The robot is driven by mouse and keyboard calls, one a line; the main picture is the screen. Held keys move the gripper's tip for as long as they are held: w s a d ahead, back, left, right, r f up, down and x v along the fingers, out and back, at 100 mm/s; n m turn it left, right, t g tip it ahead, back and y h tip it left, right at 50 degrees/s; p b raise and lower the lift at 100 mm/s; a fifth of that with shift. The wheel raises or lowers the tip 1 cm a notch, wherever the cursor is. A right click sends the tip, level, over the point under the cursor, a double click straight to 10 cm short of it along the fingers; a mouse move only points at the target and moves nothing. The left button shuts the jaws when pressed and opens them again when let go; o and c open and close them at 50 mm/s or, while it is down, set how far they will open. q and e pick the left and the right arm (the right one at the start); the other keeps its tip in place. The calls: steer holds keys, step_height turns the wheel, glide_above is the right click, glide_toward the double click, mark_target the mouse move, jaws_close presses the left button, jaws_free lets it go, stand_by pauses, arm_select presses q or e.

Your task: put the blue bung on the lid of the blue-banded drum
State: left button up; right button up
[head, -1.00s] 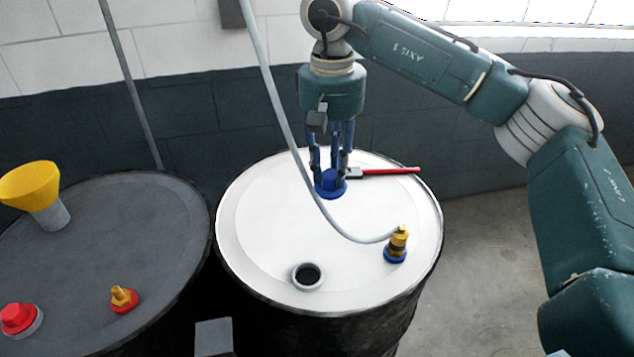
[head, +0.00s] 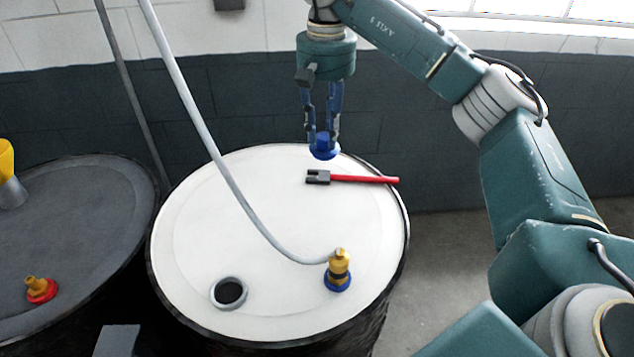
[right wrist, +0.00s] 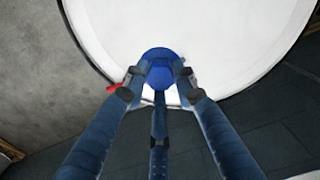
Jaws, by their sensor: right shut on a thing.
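The blue bung (head: 323,152) is held in my right gripper (head: 322,136), which is shut on it above the far edge of the white lid (head: 290,215). In the right wrist view the blue bung (right wrist: 160,66) sits between the fingers of my right gripper (right wrist: 158,85), with the white lid (right wrist: 205,30) beyond. The lid has an open hole with a pale collar (head: 229,292) at front left. A brass fitting on a blue base (head: 338,272) stands at front right. My left gripper is not in view.
A wrench with a red handle (head: 360,179) lies on the far part of the lid. A grey hose (head: 212,150) runs from above to the brass fitting. A dark drum (head: 70,225) at left carries a yellow funnel (head: 6,165) and a red-based brass fitting (head: 40,289).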

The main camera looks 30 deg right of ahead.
mark_target(326, 151)
steer(key=f, duration=0.5)
steer(key=shift+d+f, duration=0.2)
step_height(326, 151, down, 4)
steer(key=shift+r+p, duration=0.1)
steer(key=shift+p, duration=0.4)
step_height(326, 151, down, 3)
steer(key=shift+p, duration=0.5)
steer(key=shift+f, duration=0.35)
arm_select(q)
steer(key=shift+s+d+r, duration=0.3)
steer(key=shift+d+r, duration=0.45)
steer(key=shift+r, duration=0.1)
arm_select(e)
steer(key=shift+f, duration=0.2)
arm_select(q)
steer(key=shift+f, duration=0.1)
arm_select(e)
steer(key=o, duration=1.1)
